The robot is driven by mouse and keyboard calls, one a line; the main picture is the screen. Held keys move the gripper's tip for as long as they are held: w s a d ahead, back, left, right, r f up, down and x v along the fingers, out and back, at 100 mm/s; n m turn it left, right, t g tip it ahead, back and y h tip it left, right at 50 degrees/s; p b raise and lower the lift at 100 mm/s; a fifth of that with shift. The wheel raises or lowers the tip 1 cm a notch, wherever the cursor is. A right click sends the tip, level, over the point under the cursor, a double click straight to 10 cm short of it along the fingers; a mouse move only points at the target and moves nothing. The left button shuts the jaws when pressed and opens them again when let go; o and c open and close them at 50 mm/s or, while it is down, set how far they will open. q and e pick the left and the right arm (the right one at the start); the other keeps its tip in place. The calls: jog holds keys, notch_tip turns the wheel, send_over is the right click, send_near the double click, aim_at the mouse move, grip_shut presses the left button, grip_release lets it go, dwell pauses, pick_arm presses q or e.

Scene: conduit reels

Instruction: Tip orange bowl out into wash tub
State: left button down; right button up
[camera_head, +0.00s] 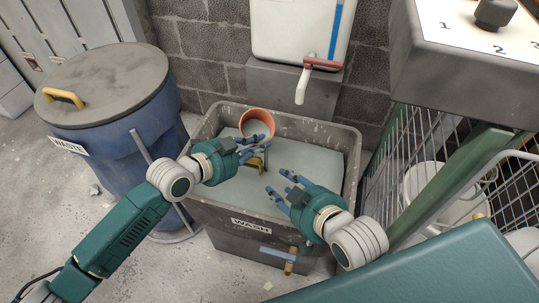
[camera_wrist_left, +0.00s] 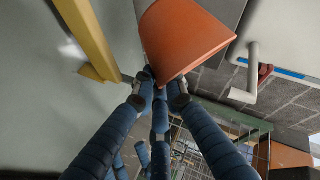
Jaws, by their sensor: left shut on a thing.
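The orange bowl (camera_head: 257,117) is above the back of the grey wash tub (camera_head: 342,131), tilted on its side with its round opening toward the head camera. My left gripper (camera_head: 256,146) is shut on the bowl's lower rim. In the left wrist view the bowl's orange side (camera_wrist_left: 182,42) rises from between the blue fingertips (camera_wrist_left: 158,88). The head view shows no contents in the bowl. My right gripper (camera_head: 279,186) is open and empty over the front right of the tub, apart from the bowl. The tub has a WASH label and a flat pale surface inside.
A yellow piece (camera_head: 256,163) shows in the tub under my left fingers. A blue waste bin (camera_head: 115,125) with a closed grey lid (camera_head: 105,82) stands left. A tap (camera_head: 302,85) hangs behind the tub. A wire cage (camera_head: 385,160) and numbered box (camera_head: 470,70) crowd the right.

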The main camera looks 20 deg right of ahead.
pick_arm(q)
jog(key=shift+s+r, duration=0.1)
dwell(0.3)
jog(key=shift+s+d+m+t, duration=0.1)
jog(key=shift+m+t, duration=0.2)
jog(key=shift+t, duration=0.1)
